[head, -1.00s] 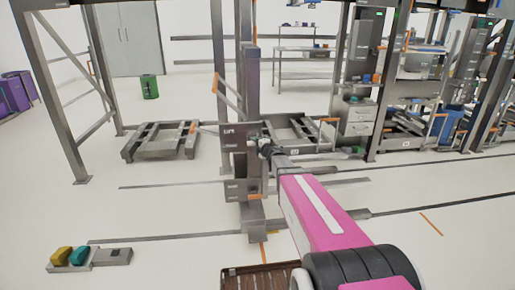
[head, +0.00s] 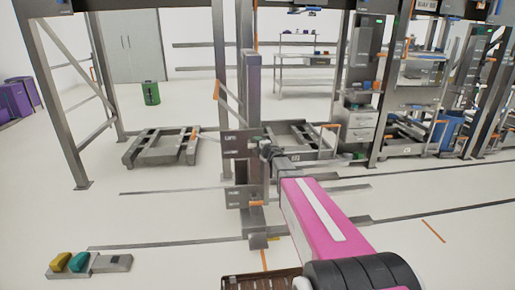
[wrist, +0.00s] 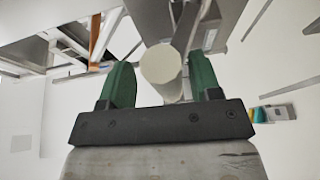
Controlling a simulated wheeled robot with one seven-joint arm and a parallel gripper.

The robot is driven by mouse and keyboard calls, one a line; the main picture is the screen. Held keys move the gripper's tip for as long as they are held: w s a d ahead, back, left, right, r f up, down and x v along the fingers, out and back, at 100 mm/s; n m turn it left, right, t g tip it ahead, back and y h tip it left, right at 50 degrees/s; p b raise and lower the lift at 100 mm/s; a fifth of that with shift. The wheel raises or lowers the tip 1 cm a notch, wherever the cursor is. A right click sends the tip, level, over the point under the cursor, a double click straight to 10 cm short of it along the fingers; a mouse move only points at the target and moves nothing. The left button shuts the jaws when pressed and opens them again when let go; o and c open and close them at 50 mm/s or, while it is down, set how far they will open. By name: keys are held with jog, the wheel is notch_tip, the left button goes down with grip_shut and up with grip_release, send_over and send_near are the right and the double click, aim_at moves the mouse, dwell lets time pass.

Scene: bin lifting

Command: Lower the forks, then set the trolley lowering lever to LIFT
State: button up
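A grey trolley post (head: 253,95) stands ahead of me. It carries a dark plate (head: 232,143) marked LIFT and a lower plate (head: 236,197) with a label too small to read. An orange piece (head: 256,203) sits beside the lower plate. My gripper (head: 263,141) is at the post, just right of the LIFT plate. In the wrist view, the two green fingers of my gripper (wrist: 163,82) are apart. A pale round bar end (wrist: 163,66) lies between them, with narrow gaps seeming to show on both sides. I cannot tell whether it is the lowering lever.
A floor plate (head: 113,264) with a yellow pedal (head: 60,262) and a teal pedal (head: 79,259) lies at lower left. Low frames (head: 160,148) stand behind the post. Steel uprights (head: 62,110) flank the area.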

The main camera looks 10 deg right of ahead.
jog(key=shift+w+f, duration=0.15)
jog(key=shift+w, duration=0.15)
jog(key=shift+s+f, duration=0.1)
jog(key=shift+s, duration=0.1)
jog(key=shift+s, duration=0.15)
jog(key=v, duration=1)
jog(key=shift+s, duration=0.2)
jog(key=shift+d, duration=0.1)
